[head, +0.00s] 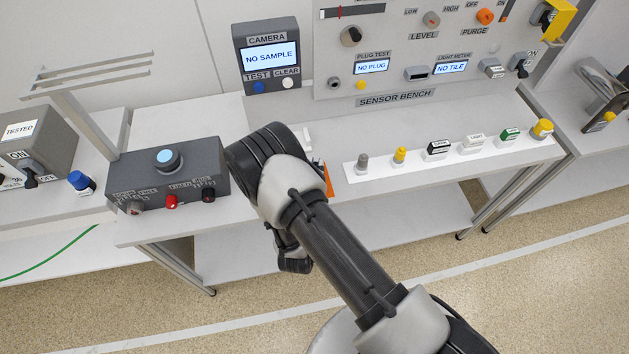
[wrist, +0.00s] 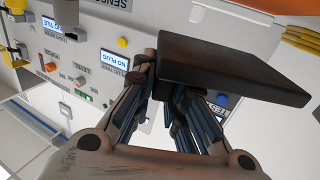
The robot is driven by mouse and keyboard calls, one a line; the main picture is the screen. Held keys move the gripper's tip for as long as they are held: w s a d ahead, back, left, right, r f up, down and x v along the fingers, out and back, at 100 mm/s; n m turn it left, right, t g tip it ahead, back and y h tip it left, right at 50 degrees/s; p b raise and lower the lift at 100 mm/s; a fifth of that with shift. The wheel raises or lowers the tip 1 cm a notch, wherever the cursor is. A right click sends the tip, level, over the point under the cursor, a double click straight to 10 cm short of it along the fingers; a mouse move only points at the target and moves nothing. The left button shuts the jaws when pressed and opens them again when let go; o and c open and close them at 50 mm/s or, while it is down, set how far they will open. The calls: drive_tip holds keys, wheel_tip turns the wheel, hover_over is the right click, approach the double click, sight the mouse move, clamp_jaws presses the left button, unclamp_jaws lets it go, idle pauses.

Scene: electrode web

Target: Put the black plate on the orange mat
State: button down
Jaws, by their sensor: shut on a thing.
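In the wrist view the black plate (wrist: 225,65) is a dark, flat rectangle, seen tilted and close to the camera. My gripper (wrist: 163,88) is shut on its near left part and holds it up. An orange patch (wrist: 285,6), probably the orange mat, shows past the plate at the top of the wrist view. In the head view a thin orange strip of the mat (head: 328,180) shows just right of my wrist. The rest of it is hidden behind my arm.
A white strip (head: 376,187) with several small plugs and tiles lies to the right on the bench. A grey control box (head: 185,165) stands to the left. The camera box (head: 267,57) and the sensor panel (head: 420,50) stand behind.

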drive_tip(key=shift+f+b, duration=0.55)
drive_tip(key=shift+f, duration=1.75)
drive_tip(key=shift+f, duration=0.15)
drive_tip(key=c, duration=1.6)
unclamp_jaws()
